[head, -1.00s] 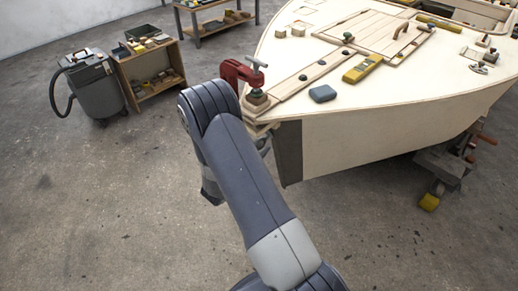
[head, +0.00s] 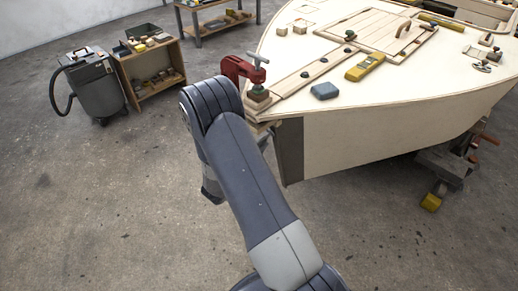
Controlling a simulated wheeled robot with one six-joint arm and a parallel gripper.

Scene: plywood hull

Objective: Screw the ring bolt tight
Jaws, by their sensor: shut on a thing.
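The plywood hull (head: 390,120) points its bow towards me, with a dark strip (head: 291,152) down its front edge. I cannot make out the ring bolt in the head view. My bent arm rises from the bottom and ends close to the bow, covering part of the area left of the dark strip. My gripper is hidden behind the arm, so its jaws and anything between them do not show.
A red clamp (head: 232,68) sits on the bow tip. A blue-grey block (head: 325,90) and a yellow tool (head: 364,67) lie on the deck. A grey vacuum (head: 90,85) and wooden shelf (head: 150,78) stand back left.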

